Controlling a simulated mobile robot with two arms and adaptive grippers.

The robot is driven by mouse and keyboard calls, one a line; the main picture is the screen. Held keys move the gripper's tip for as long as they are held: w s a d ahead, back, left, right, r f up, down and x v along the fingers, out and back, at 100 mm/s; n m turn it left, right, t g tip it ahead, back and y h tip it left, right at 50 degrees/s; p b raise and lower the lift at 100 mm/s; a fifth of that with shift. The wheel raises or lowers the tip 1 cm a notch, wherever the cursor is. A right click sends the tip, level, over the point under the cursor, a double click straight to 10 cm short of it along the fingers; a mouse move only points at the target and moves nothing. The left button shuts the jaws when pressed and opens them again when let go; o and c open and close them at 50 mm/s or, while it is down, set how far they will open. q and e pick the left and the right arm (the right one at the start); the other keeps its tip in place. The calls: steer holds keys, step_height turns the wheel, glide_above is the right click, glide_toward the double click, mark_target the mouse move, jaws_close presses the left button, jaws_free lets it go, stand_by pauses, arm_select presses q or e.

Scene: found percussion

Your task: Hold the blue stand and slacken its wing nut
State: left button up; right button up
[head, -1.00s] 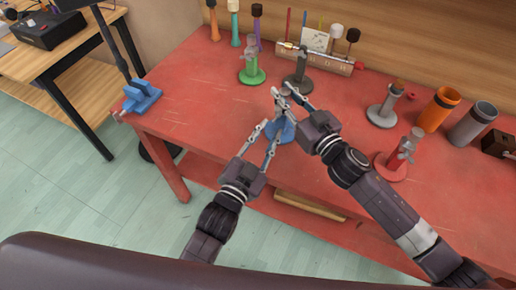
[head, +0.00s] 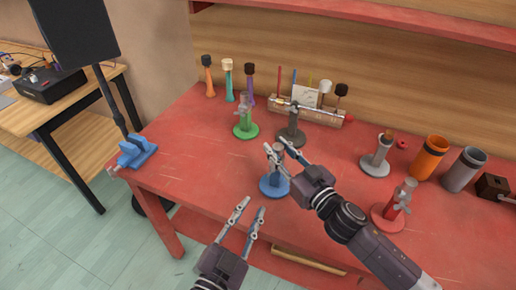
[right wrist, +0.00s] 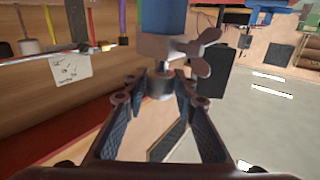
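The blue stand (head: 272,187) is upright on the red table, with a round blue base and a grey top part. My right gripper (head: 274,144) is at its top. In the right wrist view, which looks upside down, the blue post (right wrist: 162,18) and grey wing nut (right wrist: 203,53) show just beyond the fingers. A grey round part lies between the fingertips (right wrist: 161,82), which stand apart on either side; contact cannot be told. My left gripper (head: 251,205) is open and empty, in front of the stand and apart from it, near the table's front edge.
A green stand (head: 246,130), a dark stand (head: 291,136), a grey stand (head: 375,164) and a red stand (head: 390,217) surround the blue one. Orange (head: 429,158) and grey (head: 464,170) cups are at right. A blue vise (head: 137,152) is at the left corner.

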steer(key=o, duration=0.3)
steer(key=shift+s, duration=0.1)
